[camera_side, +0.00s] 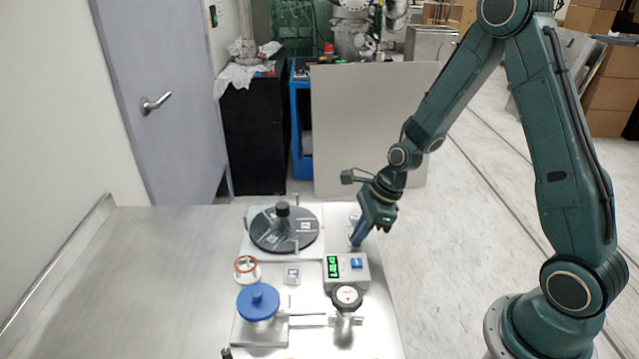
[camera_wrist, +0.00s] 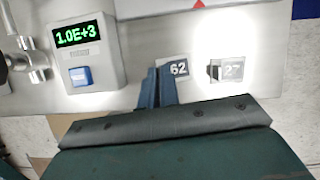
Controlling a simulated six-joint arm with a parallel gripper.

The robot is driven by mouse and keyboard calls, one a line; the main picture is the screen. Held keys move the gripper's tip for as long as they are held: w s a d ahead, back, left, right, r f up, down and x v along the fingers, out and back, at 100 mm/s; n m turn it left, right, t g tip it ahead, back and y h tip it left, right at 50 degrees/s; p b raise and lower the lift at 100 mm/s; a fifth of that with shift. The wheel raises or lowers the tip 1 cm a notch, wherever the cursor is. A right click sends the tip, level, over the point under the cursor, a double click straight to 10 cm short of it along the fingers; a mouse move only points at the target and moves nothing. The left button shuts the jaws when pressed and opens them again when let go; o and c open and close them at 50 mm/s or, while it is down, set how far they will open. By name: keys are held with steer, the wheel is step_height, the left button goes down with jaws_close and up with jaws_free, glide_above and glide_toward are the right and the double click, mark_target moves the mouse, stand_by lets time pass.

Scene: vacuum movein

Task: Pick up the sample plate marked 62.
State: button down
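The sample plate marked 62 (camera_wrist: 179,68) is a small grey tile with white digits, lying on the bench in the wrist view. My gripper (camera_wrist: 157,72) has two narrow blue fingers pointing down, close together at the left edge of this plate. The fingers cover part of that edge, and I cannot tell whether they touch or grip it. In the side view my gripper (camera_side: 357,240) is low over the right part of the bench, behind the display box, and the 62 plate is not clear there.
The display box (camera_wrist: 85,50) reading 1.0E+3 stands to the left. The side view shows a round dark disc (camera_side: 262,236) with a black knob, and a blue-capped fitting (camera_side: 258,300). The bench's left half is clear.

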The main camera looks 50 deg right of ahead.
step_height(320, 180, up, 10)
stand_by(0.7)
steer(key=shift+w, duration=0.1)
stand_by(0.5)
